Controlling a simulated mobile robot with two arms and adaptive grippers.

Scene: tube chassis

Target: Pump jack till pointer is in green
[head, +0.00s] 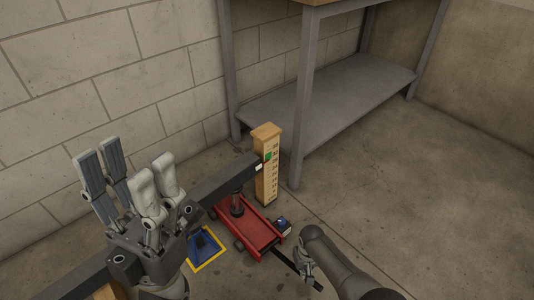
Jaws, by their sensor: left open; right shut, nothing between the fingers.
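The red jack (262,235) stands on the floor, its dark lifting post (237,204) under a dark chassis tube (222,184). A white pointer (258,167) sits at the tube's right end, beside a wooden scale post (265,185). The green mark (268,156) on the post is slightly above the pointer in the picture. The dark jack handle (313,284) runs low toward the lower right. My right gripper (304,268) is shut and empty at the handle; I cannot tell whether it touches. My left gripper (127,172) is open and empty, in front of the tube.
A blue floor patch with a yellow border (219,264) lies left of the jack. A small dark and blue item (283,224) is at the jack's right. A grey metal shelf bench (330,100) stands behind. The floor at right is clear; a block wall rises at left.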

